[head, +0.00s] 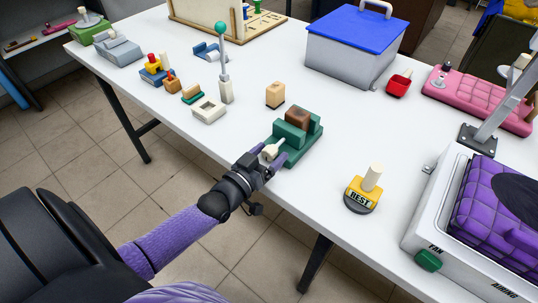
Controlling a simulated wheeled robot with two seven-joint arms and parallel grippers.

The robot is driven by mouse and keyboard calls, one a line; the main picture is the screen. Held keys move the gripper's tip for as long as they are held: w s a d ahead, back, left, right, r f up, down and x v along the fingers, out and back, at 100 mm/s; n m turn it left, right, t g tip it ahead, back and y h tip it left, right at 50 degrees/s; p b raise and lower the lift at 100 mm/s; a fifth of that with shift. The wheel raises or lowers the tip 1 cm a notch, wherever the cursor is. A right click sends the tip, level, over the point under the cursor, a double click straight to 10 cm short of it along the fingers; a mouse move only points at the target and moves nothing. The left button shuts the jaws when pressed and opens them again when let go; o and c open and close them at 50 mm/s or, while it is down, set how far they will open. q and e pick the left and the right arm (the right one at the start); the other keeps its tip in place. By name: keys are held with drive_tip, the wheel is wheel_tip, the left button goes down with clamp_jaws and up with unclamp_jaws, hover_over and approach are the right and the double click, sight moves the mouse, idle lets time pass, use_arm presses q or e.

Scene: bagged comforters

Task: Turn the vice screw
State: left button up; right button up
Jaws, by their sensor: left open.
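The green vice (309,140) sits near the front edge of the white table, with a brown block (298,117) between its jaws. Its pale screw end (271,151) points toward me, at the front left of the vice. My left gripper (273,157) is open, with its purple fingers on either side of the screw end. I cannot tell whether the fingers touch it. The fingers and wrist partly hide the screw. My right gripper is not in view.
A yellow block marked REST with a pale peg (361,192) stands to the right. A wooden block (275,94) and a post with a teal ball (222,60) stand behind. A blue-lidded box (345,66) is at the back. A white unit with purple padding (433,202) fills the right.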

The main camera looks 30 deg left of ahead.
use_arm(q)
drive_tip(key=shift+w, duration=0.1)
clamp_jaws()
drive_tip(key=shift+r+m+p, duration=0.25)
drive_tip(key=shift+m+p, duration=0.6)
drive_tip(key=shift+m, duration=0.35)
drive_tip(key=shift+f+m, duration=0.2)
drive_tip(key=shift+m, duration=0.5)
unclamp_jaws()
